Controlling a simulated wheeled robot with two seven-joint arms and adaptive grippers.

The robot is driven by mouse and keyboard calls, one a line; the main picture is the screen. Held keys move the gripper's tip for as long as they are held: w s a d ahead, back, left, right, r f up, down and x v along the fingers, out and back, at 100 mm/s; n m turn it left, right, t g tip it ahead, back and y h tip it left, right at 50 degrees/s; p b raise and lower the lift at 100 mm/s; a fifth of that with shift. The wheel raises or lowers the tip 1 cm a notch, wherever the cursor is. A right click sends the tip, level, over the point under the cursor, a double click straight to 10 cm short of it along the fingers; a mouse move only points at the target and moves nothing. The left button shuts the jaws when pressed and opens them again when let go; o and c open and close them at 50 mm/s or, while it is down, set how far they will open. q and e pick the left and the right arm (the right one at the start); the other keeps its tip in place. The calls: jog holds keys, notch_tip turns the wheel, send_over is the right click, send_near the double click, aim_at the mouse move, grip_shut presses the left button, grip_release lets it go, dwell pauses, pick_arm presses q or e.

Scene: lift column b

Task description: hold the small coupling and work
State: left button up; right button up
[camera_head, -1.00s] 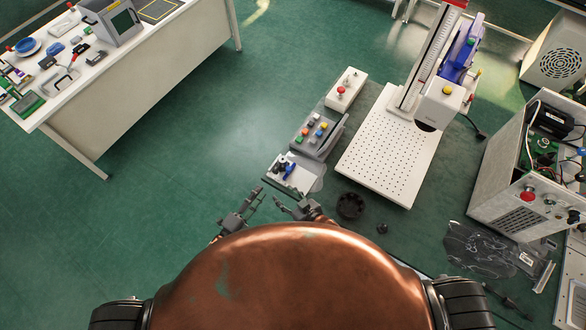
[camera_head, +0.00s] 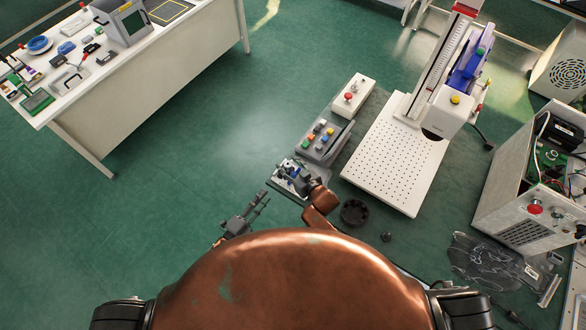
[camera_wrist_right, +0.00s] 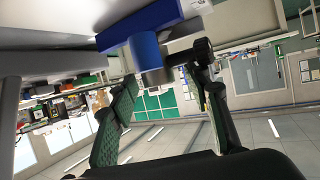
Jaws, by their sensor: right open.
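My right gripper (camera_head: 290,176) reaches over a small light-coloured block (camera_head: 281,184) and hides most of what stands on it. In the right wrist view my right gripper (camera_wrist_right: 163,80) is open. A part with a blue body and a silver end (camera_wrist_right: 150,58) lies between or just beyond its fingertips, and a black part (camera_wrist_right: 190,54) is beside it near the right finger. I cannot tell which of them is the small coupling, or whether the fingers touch either.
A grey box with coloured buttons (camera_head: 322,138) and a white box with a red button (camera_head: 351,97) stand behind the block. A perforated white plate (camera_head: 394,165) is to the right. A black ring (camera_head: 354,212) lies close to my right arm. Floor on the left is clear.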

jog(key=shift+w+a, duration=0.15)
jog(key=shift+w, duration=0.05)
jog(key=shift+c, duration=0.7)
grip_shut()
jog(key=shift+f, duration=0.1)
dwell(0.6)
